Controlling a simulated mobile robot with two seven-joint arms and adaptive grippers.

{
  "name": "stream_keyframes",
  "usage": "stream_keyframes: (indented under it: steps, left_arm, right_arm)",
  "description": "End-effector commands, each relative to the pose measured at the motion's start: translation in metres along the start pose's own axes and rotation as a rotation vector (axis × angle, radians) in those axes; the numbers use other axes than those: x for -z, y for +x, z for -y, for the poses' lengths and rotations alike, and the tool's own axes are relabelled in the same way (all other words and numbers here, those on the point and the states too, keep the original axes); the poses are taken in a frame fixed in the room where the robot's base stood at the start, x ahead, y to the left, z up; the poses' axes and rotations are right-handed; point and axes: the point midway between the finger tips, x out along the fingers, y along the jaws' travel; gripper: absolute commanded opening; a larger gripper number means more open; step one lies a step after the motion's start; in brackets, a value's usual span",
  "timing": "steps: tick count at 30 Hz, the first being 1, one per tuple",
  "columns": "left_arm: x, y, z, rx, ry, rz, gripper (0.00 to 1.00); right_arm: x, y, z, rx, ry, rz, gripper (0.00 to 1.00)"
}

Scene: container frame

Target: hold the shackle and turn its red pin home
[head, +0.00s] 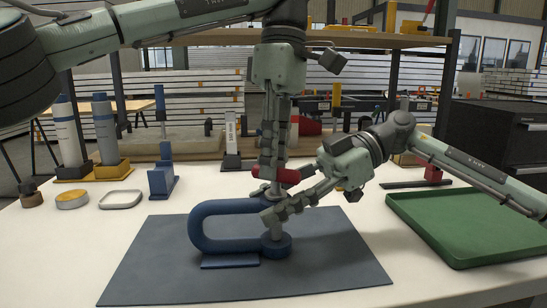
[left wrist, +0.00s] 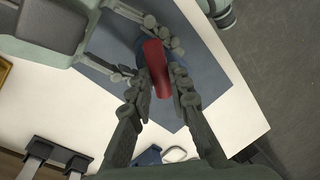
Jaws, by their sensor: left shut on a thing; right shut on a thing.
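The blue shackle (head: 203,235) rests on its side on the dark mat, its rounded bow to the left. Its lower eye (head: 277,248) shows at right, with a grey upright shank (head: 276,228) above it. The red pin's crossbar (head: 289,175) lies above the shackle; it also shows in the left wrist view (left wrist: 157,68). My left gripper (head: 272,172) points down and is shut on the red pin. My right gripper (head: 271,214) reaches in from the right, shut on the shackle around its upper eye. The fingers hide that eye and the exact seating of the pin.
The dark mat (head: 150,268) is otherwise clear. A green tray (head: 420,245) is at right.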

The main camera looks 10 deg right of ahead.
Motion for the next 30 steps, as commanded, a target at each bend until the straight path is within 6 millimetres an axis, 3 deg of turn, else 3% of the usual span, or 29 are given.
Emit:
stream_keyframes:
  steps: [11,12,17,26,30]
  left_arm:
    - [0.001,-0.004,0.001,-0.006,0.002,0.000,0.00]
    - [0.001,-0.004,0.001,-0.006,0.002,0.000,0.22]
    - [0.000,-0.003,0.001,-0.004,0.002,0.000,0.39]
    - [0.000,-0.003,0.000,-0.002,0.002,-0.001,0.39]
    - [0.000,-0.016,0.000,-0.002,0.000,-0.004,0.39]
  right_arm:
    - [-0.003,0.002,0.001,0.006,0.003,0.006,0.00]
    - [-0.003,0.002,0.001,0.006,0.003,0.006,0.00]
    - [-0.003,0.002,0.001,0.006,0.003,0.006,0.00]
    - [-0.003,0.001,0.001,0.006,0.003,0.005,0.00]
    - [-0.003,0.001,0.001,0.005,0.002,0.005,0.00]
